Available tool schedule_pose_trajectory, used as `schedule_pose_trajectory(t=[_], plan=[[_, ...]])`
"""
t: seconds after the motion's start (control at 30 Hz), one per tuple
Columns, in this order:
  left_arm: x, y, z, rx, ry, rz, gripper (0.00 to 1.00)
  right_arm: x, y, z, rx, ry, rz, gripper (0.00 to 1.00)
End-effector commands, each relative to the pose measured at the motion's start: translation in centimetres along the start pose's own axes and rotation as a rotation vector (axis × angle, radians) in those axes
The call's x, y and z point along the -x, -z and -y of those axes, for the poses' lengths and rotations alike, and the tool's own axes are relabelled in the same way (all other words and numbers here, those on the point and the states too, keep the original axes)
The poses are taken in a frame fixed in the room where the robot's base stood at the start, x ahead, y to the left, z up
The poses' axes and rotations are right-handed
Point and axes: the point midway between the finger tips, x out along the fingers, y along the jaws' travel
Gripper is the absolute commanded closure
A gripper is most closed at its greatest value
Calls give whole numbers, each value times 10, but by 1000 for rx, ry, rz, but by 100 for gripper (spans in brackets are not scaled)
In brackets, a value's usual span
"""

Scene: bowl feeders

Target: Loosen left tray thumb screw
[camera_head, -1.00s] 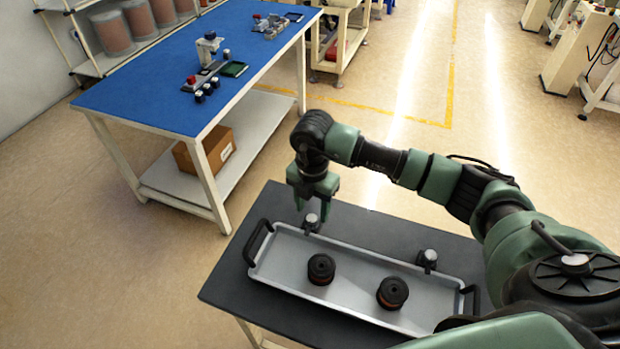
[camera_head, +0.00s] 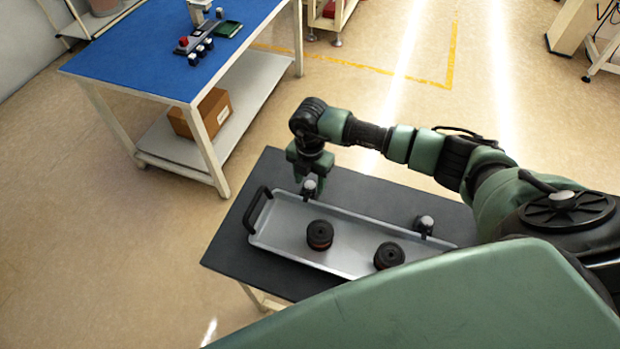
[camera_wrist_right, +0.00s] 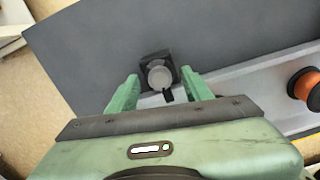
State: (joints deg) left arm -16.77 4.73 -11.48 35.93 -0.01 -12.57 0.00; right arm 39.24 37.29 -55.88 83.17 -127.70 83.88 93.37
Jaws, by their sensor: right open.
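A silver tray (camera_head: 352,236) with a black handle at its left end lies on a dark table. The left thumb screw (camera_head: 309,187) is a grey round knob on a black clamp at the tray's far edge. In the right wrist view the knob (camera_wrist_right: 160,75) shows its round top, with a small dark lever beside it. My right gripper (camera_head: 309,179) is above and behind this screw, pointing down. In the right wrist view its two green fingers (camera_wrist_right: 160,85) are apart, one to each side of the knob, with visible gaps. My left gripper is not in view.
A second thumb screw (camera_head: 424,224) is at the tray's far edge, to the right. Two dark round parts (camera_head: 319,235) stand in the tray. The dark table (camera_head: 240,258) is bare on the left. A blue-topped bench (camera_head: 150,72) stands behind on the left.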

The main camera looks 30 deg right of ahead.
Motion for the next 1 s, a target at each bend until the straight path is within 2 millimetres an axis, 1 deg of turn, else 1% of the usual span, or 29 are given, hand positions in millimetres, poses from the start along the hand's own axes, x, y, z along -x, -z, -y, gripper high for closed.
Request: schedule_pose_trajectory(t=[0.13, 0.17, 0.2, 0.27, 0.3, 0.33, 0.67, 0.87, 1.0], plan=[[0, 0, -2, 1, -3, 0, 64, 0, 0, 0, 0, 0, 0, 50], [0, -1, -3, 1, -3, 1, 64, 0, 0, 0, 0, 0, 0, 58], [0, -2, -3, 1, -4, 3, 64, 0, 0, 0, 0, 0, 0, 69], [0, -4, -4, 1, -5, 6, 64, 0, 0, 0, 0, 0, 0, 86], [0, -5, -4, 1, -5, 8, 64, 0, 0, 0, 0, 0, 0, 97], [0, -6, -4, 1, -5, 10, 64, 0, 0, 0, 0, 0, 0, 100], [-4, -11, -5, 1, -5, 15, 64, 0, 0, 0, 35, -1, 0, 100], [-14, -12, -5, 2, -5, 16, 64, -2, 0, 0, 139, -1, 1, 100], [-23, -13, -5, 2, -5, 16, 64, -2, -1, -1, 252, -2, 1, 100]])
